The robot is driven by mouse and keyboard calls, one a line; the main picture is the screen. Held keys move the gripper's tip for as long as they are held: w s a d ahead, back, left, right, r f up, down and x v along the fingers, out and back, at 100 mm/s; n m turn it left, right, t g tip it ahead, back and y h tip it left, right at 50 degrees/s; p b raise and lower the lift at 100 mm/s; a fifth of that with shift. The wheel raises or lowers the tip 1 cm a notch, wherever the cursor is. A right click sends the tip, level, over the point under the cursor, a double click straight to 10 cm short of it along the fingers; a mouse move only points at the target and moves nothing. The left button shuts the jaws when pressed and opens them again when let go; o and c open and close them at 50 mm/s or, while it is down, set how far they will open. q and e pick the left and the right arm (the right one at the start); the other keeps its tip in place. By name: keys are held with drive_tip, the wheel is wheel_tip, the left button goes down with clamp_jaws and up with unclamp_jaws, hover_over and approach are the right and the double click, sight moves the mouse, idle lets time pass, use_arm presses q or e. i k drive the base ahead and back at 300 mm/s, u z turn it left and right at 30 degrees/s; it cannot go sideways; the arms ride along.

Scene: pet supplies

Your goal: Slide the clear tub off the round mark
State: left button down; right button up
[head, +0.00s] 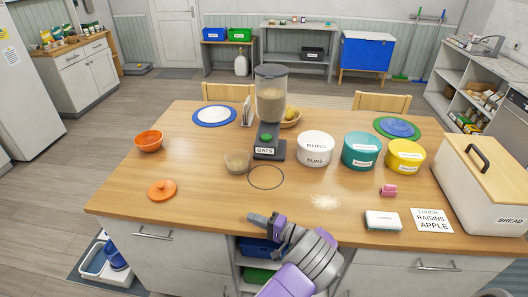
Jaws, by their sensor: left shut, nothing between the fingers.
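The clear tub (237,162) stands upright on the wooden table, with something pale inside. The round mark (266,177) is a thin dark ring on the tabletop. The tub is just left of and slightly behind the ring, close to its left edge; I cannot tell whether its base touches the line. My left gripper (257,217) is shut and empty at the table's front edge, in front of the ring and apart from the tub. My right gripper is not in view.
The OATS dispenser (268,115) stands behind the ring. A white BUNS tub (315,148) is to its right. A pale spill (324,202) lies at front right. An orange lid (162,189) and orange bowl (149,141) are on the left, with bare tabletop between the lid and tub.

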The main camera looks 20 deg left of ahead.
sight(236, 161)
drive_tip(key=i, duration=1)
